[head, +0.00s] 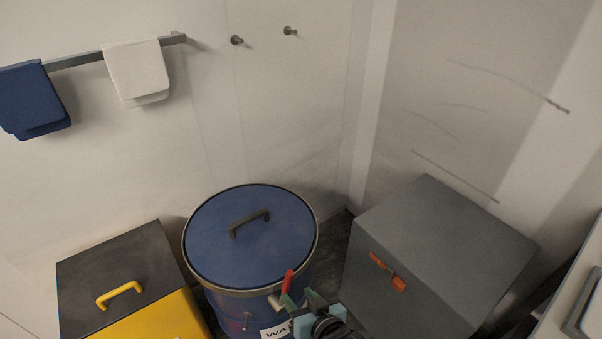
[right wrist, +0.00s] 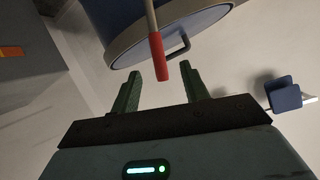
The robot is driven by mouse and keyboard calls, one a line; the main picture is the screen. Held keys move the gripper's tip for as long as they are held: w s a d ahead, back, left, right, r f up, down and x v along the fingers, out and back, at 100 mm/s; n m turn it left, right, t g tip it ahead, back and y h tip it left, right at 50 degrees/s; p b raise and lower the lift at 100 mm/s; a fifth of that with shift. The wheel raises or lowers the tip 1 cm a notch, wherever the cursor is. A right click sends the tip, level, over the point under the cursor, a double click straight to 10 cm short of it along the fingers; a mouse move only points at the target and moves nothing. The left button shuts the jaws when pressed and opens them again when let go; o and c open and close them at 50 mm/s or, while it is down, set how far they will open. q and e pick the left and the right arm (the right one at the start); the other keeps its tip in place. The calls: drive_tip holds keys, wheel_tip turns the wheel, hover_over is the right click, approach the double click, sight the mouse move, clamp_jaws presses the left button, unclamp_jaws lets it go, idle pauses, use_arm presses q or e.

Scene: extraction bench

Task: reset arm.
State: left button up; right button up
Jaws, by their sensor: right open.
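My right gripper (head: 303,298) is at the bottom centre of the head view, in front of the blue drum (head: 235,240). In the right wrist view its two green fingers (right wrist: 161,80) are apart, with nothing held between them. A lever with a red grip (head: 288,281) shows at the drum's front right, right by the fingers. In the right wrist view the red grip (right wrist: 157,58) points toward the gap between the fingertips; I cannot tell whether it touches them. The drum's lid with its dark handle (head: 250,223) is on. My left gripper is out of view.
A yellow bin with a black lid (head: 140,270) stands left of the drum, and a grey box with an orange latch (head: 440,250) stands right. Blue (head: 32,100) and white (head: 137,70) towels hang on a wall rail. The space above the drum is clear.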

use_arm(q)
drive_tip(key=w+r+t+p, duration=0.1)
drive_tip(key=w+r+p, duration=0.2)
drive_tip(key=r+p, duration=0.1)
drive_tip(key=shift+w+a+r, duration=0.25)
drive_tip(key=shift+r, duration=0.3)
use_arm(e)
drive_tip(key=s+d+f+g+h, duration=0.1)
drive_tip(key=s+d+f+h, duration=0.1)
drive_tip(key=s+d, duration=0.8)
drive_tip(key=s+d+f+m+g+h, duration=0.1)
drive_tip(key=s+d+f+h, duration=0.1)
drive_tip(key=s+d, duration=0.8)
drive_tip(key=s, duration=0.9)
drive_tip(key=shift+d+f+g+h, duration=0.25)
drive_tip(key=shift+d+g+h, duration=0.05)
drive_tip(key=shift+h, duration=0.1)
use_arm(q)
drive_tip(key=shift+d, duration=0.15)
